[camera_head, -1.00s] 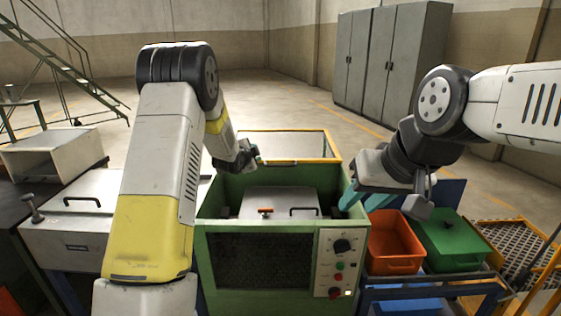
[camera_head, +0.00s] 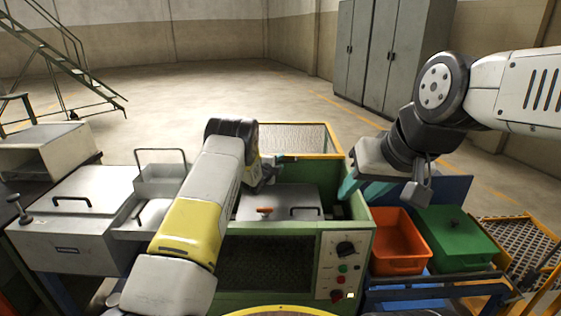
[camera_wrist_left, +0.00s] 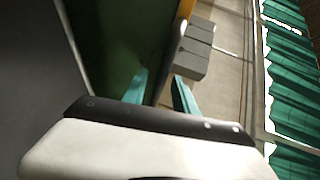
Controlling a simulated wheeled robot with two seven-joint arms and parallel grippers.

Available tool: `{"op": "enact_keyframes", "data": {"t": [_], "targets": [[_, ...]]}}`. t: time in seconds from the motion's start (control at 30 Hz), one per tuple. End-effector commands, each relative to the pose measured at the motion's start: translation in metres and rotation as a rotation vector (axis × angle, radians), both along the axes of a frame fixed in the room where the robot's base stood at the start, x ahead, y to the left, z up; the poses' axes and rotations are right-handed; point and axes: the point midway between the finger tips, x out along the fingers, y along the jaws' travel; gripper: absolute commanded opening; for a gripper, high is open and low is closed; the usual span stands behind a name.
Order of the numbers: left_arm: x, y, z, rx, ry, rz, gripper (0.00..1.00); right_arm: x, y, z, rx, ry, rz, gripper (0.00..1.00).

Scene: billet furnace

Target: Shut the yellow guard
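The yellow guard (camera_head: 333,139) is a yellow frame with a mesh panel, raised at the back of the green machine (camera_head: 363,240). My left gripper (camera_head: 281,160) is by the guard's lower left part, above the machine's back. In the left wrist view, its teal fingers (camera_wrist_left: 161,88) are apart, with a dark edge running between them. A yellow strip of the guard (camera_wrist_left: 184,12) shows above them. I cannot tell whether the fingers touch the guard. My right gripper (camera_head: 362,189) hangs over the machine's right rim with its teal fingers apart and empty.
A grey lid (camera_head: 280,198) with handles lies inside the machine; a knob panel (camera_head: 342,265) is at its front right. An orange bin (camera_head: 398,243) and a green box (camera_head: 455,240) stand right. A grey chest (camera_head: 70,225) stands left. Grey cabinets (camera_head: 390,60) are behind.

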Motion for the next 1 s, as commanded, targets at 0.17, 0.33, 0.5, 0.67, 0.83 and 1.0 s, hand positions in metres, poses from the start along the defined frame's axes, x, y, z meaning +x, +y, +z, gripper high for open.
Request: {"op": "enact_keyframes", "data": {"t": [0.17, 0.33, 0.5, 0.67, 0.83, 1.0], "targets": [[0.0082, -0.0034, -0.0017, -0.001, 0.0, 0.0, 0.34, 0.0, 0.0, 0.0, 0.0, 0.0, 0.0, 0.36], [0.0089, -0.0038, -0.0017, -0.001, 0.0, 0.0, 0.34, 0.0, 0.0, 0.0, 0.0, 0.0, 0.0, 0.36], [0.0087, -0.0039, -0.0017, -0.001, 0.001, 0.0, 0.18, 0.0, 0.0, 0.0, 0.0, 0.0, 0.0, 0.36], [0.0086, -0.0039, -0.0018, -0.001, 0.001, 0.0, 0.0, 0.0, 0.0, 0.0, 0.0, 0.0, 0.0, 0.36], [0.0085, -0.0039, -0.0018, -0.001, 0.001, 0.0, 0.0, 0.0, 0.0, 0.0, 0.0, 0.0, 0.0, 0.36], [0.0085, -0.0039, -0.0019, -0.001, 0.001, 0.0, 0.0, 0.0, 0.0, 0.0, 0.0, 0.0, 0.0, 0.36]]}}
